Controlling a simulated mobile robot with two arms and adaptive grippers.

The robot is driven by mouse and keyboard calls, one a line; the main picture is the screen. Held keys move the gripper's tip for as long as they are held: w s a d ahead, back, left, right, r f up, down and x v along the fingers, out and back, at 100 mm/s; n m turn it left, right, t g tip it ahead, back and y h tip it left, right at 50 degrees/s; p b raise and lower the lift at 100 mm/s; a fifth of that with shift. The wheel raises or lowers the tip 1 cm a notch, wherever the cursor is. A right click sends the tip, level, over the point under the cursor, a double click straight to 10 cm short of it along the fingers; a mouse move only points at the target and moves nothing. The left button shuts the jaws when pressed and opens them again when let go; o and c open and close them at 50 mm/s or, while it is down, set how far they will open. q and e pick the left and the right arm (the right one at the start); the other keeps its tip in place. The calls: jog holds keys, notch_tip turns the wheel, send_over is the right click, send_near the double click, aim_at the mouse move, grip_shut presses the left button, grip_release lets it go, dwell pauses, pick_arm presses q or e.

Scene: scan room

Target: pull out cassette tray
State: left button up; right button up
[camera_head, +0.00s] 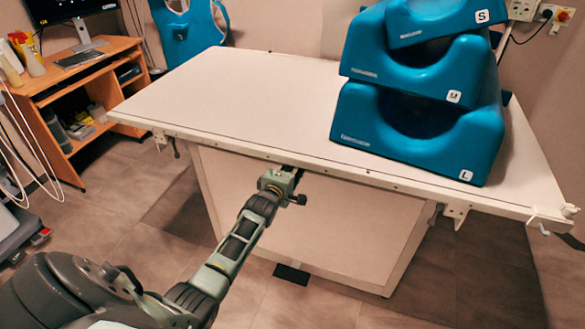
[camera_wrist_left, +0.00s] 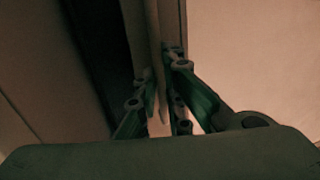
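The cassette tray cannot be made out clearly in the head view. My left gripper (camera_head: 288,176) is at the front edge of the white table (camera_head: 235,90), just below the tabletop, and its fingertips are hidden there. In the left wrist view, the fingers of the left gripper (camera_wrist_left: 165,85) reach forward to a pale narrow strip (camera_wrist_left: 145,40) beside a dark gap. The strip runs between the fingers. Whether they touch or grip it is too dark to tell. My right gripper is not in view.
Blue foam supports (camera_head: 415,120) marked S, M and L are stacked on the table's right side. A white pedestal (camera_head: 310,220) stands under the tabletop. A wooden desk (camera_head: 75,75) with a monitor (camera_head: 70,10) is at the left. Floor is open between desk and table.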

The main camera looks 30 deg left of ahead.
pick_arm(q)
grip_shut()
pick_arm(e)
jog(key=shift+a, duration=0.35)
